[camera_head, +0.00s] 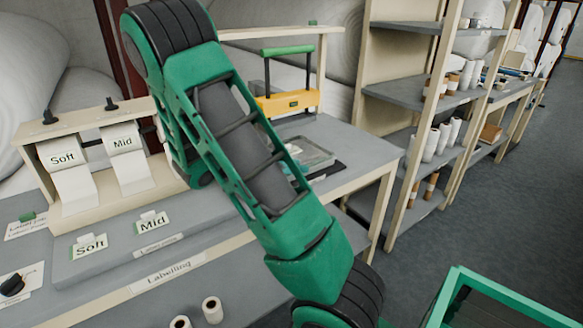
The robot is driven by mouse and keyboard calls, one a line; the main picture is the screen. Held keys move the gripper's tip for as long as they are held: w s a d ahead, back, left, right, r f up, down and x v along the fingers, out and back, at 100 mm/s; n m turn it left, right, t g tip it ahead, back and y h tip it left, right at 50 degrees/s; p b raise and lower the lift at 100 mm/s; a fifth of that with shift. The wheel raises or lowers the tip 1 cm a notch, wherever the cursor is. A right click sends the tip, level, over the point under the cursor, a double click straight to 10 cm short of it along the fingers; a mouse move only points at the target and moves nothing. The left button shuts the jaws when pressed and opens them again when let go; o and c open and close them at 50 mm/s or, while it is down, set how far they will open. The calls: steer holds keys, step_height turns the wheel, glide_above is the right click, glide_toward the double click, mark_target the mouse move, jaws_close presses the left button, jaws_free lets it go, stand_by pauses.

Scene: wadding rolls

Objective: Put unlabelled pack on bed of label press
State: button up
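A yellow press-like device (287,102) with a black frame and a green handle (288,50) stands at the back of the grey bench; I take it for the label press. My green arm crosses in front and hides part of the area below it, so I cannot make out its bed. A clear, flat pack or tray (310,153) lies on the bench in front of the press, partly behind my arm; I cannot tell whether it carries a label. My gripper is not in view.
A dispenser holds "Soft" (63,152) and "Mid" (123,139) label rolls at left, with a "Labelling" strip (167,272) on the bench edge. Shelves (415,93) stand at right; a green-rimmed crate (505,291) is at bottom right.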

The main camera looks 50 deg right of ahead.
steer(key=v, duration=1.2)
steer(key=s+f+n+y, duration=0.1)
steer(key=s+n+y, duration=0.5)
steer(key=s, duration=0.6)
steer(key=s+a+r+n+t+y, duration=0.2)
steer(key=s+a+n+t+y, duration=0.1)
steer(key=s+a+n+y, duration=0.4)
steer(key=s+a+n, duration=0.1)
steer(key=s+a, duration=0.2)
steer(key=s, duration=0.1)
steer(key=shift+a, duration=0.3)
